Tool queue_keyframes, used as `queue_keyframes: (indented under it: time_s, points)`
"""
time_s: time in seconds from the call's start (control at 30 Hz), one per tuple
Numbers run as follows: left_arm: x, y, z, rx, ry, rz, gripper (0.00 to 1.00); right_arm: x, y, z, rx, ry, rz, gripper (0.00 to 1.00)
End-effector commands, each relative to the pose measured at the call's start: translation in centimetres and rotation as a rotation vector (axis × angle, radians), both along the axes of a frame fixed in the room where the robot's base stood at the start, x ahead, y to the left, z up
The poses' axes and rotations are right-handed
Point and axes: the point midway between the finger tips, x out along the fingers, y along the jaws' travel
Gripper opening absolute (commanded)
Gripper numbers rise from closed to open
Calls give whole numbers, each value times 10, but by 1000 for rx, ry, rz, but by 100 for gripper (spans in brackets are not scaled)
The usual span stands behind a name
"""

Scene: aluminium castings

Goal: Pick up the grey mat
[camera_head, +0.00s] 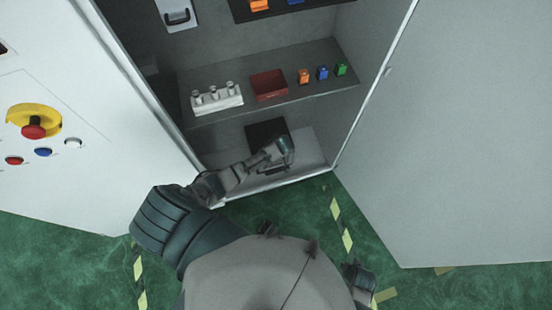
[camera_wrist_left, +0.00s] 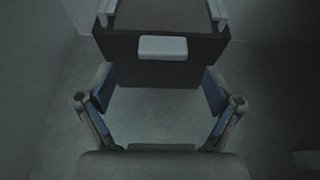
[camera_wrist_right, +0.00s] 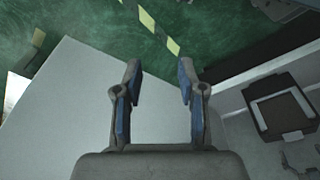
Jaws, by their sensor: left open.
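A dark square holder (camera_head: 266,131) stands on the cabinet's bottom shelf. In the left wrist view its dark front (camera_wrist_left: 165,72) carries a pale handle-like block (camera_wrist_left: 163,47). A grey flat surface (camera_wrist_left: 160,15), which looks like the grey mat, lies on top. It also shows inside the black frame in the right wrist view (camera_wrist_right: 283,111). My left gripper (camera_wrist_left: 158,88) is open and empty, just in front of the pale block; in the head view it covers part of the holder. My right gripper (camera_wrist_right: 158,80) is open and empty, away from the holder.
The middle shelf (camera_head: 300,88) above holds a white rack (camera_head: 217,101), a red bin (camera_head: 269,85) and small orange, blue and green items. Cabinet walls and an open door (camera_head: 460,140) bound the space. Green floor (camera_head: 380,230) with yellow dashes is free.

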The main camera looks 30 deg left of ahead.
Motion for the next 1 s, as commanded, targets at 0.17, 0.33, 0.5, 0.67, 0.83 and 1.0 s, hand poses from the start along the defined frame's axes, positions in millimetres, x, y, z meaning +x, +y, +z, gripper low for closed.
queue_keyframes:
  time_s: [0.17, 0.33, 0.5, 0.67, 0.83, 1.0]
  points:
    - [0, 7, -29, 5, 5, 1, 92, 3, -1, 26, 4, -10, -2, 40]
    - [5, 7, -40, 9, 3, 0, 92, 2, -5, 48, 8, -14, -4, 40]
    - [7, 7, -40, 10, 1, 0, 92, 2, -6, 54, 10, -15, -4, 40]
    - [6, 10, -41, 4, 2, 1, 84, 2, -4, 54, 4, -15, -5, 40]
    - [6, 12, -43, 1, 1, 1, 42, 3, -3, 54, 5, -14, -5, 40]
    - [6, 12, -42, 6, 2, 1, 6, 4, -2, 54, 7, -15, -5, 40]
